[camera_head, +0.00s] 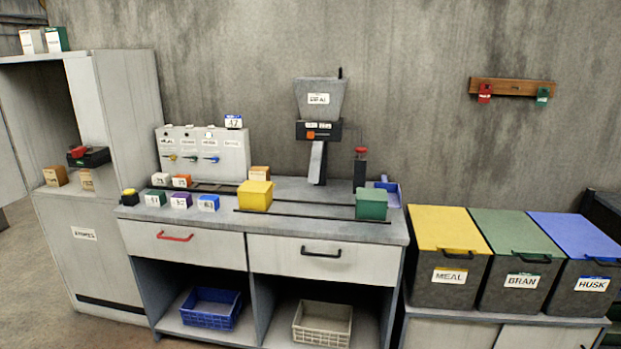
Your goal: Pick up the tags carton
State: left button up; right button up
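No carton has a label I can read as tags. Inside the cabinet, a brown carton (55,176) and a tan carton (87,180) sit on the shelf. Another small orange-brown carton (260,173) stands on the workbench, partly hidden behind a yellow box (255,196). Neither of my grippers is in view.
The workbench (320,226) carries small numbered blocks, a green box (371,204) and a grey hopper machine (319,100). A black device with a red top (88,156) sits in the cabinet. Bins marked meal (447,275), bran (520,282) and husk (590,285) stand at right.

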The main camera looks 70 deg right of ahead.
aim_at(262, 173)
jog(key=z, duration=1.95)
